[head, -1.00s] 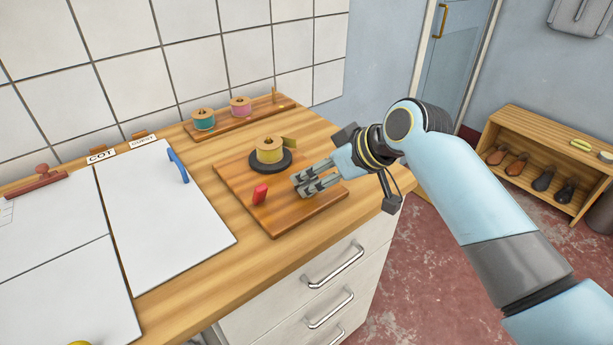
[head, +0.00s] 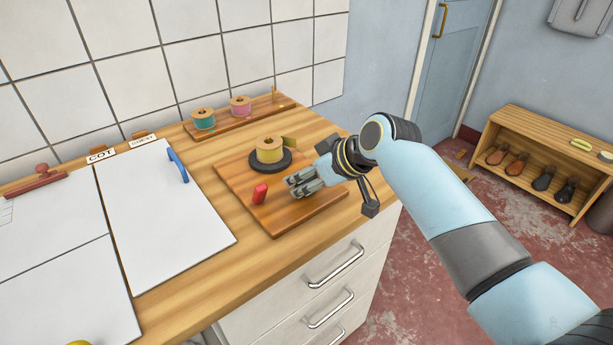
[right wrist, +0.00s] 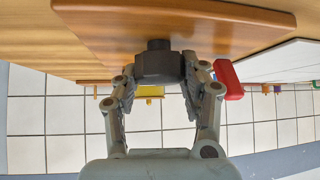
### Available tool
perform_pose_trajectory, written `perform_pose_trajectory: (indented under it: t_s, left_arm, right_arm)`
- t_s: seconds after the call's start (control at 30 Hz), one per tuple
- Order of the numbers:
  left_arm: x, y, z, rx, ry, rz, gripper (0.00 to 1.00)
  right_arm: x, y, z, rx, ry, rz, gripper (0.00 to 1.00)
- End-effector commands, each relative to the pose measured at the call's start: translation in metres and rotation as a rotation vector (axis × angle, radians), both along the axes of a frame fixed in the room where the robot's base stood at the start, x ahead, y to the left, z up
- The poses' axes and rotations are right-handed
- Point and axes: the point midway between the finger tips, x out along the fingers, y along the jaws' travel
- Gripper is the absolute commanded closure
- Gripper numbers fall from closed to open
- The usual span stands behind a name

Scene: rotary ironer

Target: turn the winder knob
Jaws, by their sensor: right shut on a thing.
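The winder board (head: 290,219) is a brown wooden plate on the counter. On it a spool of yellow ribbon (head: 269,152) sits on a black disc (head: 284,164), and a red lever-like piece (head: 260,194) stands near the front left. My right gripper (head: 296,186) is low over the board, right of the red piece. In the right wrist view, the dark grey winder knob (right wrist: 158,66) is between the two fingers of my right gripper (right wrist: 161,78), which are shut on it. The red piece (right wrist: 228,80) is just beside the right finger, in that view. The head view hides the knob behind the fingers.
A rack (head: 232,120) with a teal spool and a pink spool stands behind the board. White boards (head: 150,222) lie on the counter to the left. Drawers with metal handles (head: 336,266) are below. A shoe shelf (head: 520,143) stands at the right.

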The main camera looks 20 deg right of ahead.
Motion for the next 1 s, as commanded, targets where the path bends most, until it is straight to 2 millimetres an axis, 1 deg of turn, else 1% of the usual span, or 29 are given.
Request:
perform_pose_trajectory:
  t_s: [0.03, 0.07, 0.27, 0.47, 0.67, 1.0]
  left_arm:
    - [0.000, 0.000, 0.000, 0.000, 0.000, 0.000, 0.00]
    - [0.000, 0.000, 0.000, 0.000, 0.000, 0.000, 0.00]
    - [0.000, 0.000, -0.001, 0.000, 0.000, 0.000, 0.00]
    - [0.000, 0.000, -0.005, 0.000, 0.000, 0.000, 0.00]
    - [-0.001, 0.000, -0.016, 0.000, 0.001, 0.000, 0.00]
    - [-0.002, 0.000, -0.049, 0.000, 0.003, 0.000, 0.00]
  right_arm:
    - [0.000, 0.000, 0.000, 0.000, 0.000, 0.000, 0.85]
    - [0.000, 0.000, 0.000, 0.000, 0.000, 0.000, 0.89]
    - [0.000, -0.001, 0.000, -0.002, 0.001, 0.013, 0.89]
    - [0.000, -0.001, -0.001, -0.003, 0.001, 0.083, 0.89]
    - [0.001, -0.002, -0.003, -0.003, 0.000, 0.225, 0.89]
    - [0.002, -0.001, -0.005, -0.002, 0.000, 0.545, 0.89]
